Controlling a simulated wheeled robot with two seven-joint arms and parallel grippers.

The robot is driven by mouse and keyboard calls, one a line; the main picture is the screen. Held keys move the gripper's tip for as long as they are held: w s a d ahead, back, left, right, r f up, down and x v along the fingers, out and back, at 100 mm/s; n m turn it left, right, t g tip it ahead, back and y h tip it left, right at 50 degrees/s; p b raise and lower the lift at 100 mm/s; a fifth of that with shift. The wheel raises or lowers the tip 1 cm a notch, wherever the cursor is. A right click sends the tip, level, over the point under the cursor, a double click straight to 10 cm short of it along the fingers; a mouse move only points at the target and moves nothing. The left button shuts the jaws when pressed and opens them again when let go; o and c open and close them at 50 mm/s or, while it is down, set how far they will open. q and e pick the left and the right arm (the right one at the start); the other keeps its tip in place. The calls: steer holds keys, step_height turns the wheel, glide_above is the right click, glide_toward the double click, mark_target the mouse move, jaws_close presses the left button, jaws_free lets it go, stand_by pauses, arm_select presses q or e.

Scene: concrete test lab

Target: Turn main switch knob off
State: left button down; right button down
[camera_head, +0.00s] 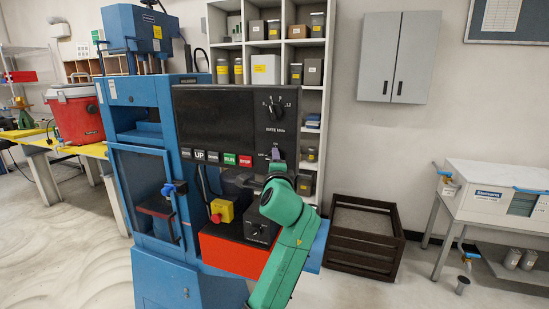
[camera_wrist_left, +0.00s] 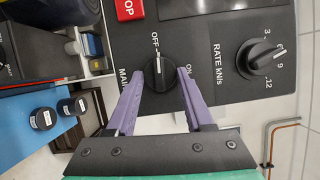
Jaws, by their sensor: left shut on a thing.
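The main switch knob (camera_wrist_left: 159,76) is a round black knob on the dark control panel (camera_head: 222,115). In the left wrist view its white pointer line points up toward the OFF label; the ON label is to its right. My left gripper (camera_head: 276,155) reaches the lower right of the panel on its green arm. Its two purple fingers stand on either side of the knob, and the gripper is shut on it. In the head view the gripper mostly hides the knob. My right gripper is in neither view.
The rate knob (camera_wrist_left: 261,60) is beside the main switch. The red STOP button (camera_head: 246,160) and green RUN button (camera_head: 230,159) are left of the gripper. A yellow box with a red button (camera_head: 221,211) stands below. A dark crate (camera_head: 364,235) stands on the floor at right.

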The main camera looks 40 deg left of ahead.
arm_select(q)
steer(key=shift+n, duration=0.5)
steer(key=shift+c, duration=1.4)
jaws_free()
steer(key=b+v, duration=0.3)
steer(key=v, duration=1.1)
steer(key=shift+s+r, duration=0.3)
steer(key=shift+d, duration=0.15)
